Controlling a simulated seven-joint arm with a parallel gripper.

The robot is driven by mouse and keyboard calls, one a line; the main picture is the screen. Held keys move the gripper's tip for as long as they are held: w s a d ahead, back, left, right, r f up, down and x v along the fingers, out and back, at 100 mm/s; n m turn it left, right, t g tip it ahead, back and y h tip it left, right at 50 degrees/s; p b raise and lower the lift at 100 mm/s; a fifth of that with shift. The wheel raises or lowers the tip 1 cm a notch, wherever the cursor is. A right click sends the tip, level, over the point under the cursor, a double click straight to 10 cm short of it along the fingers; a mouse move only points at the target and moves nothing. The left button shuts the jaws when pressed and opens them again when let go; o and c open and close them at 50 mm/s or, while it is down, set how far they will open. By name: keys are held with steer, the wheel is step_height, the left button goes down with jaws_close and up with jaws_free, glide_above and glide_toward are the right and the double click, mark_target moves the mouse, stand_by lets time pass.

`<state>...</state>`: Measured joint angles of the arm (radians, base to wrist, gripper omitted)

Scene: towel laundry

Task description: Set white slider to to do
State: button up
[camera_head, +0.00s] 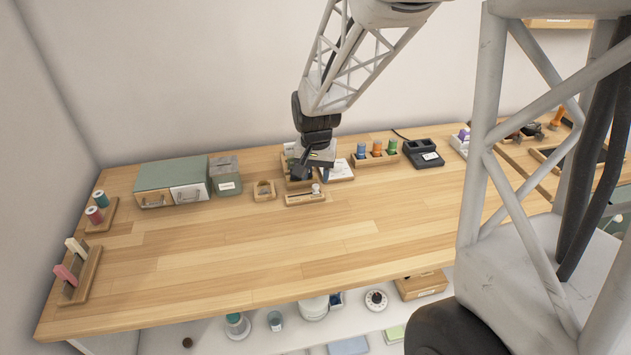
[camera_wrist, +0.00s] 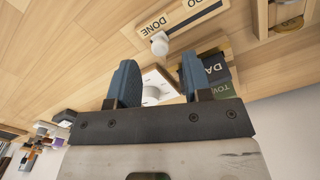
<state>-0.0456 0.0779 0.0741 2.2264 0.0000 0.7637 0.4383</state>
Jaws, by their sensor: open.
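The white slider (camera_wrist: 160,43) is a small round knob on a wooden slider board (camera_wrist: 185,27). In the wrist view it sits at the end beside the printed word DONE; the other end's label is partly cut off by the frame edge. In the head view the white slider (camera_head: 316,188) is at the right end of the board (camera_head: 300,199). My gripper (camera_wrist: 158,78) is open, with its two blue fingers apart and the slider beyond their tips, not between them. In the head view my gripper (camera_head: 303,172) is just behind the board.
A wooden holder with dark labelled cards (camera_wrist: 215,72) is close to one finger. A white square piece (camera_wrist: 160,84) shows between the fingers. A spool rack (camera_head: 375,158) stands right, a small wooden holder (camera_head: 264,190) left. The table front (camera_head: 260,250) is clear.

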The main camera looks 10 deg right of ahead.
mark_target(316, 185)
steer(key=shift+f, duration=1.55)
jaws_close()
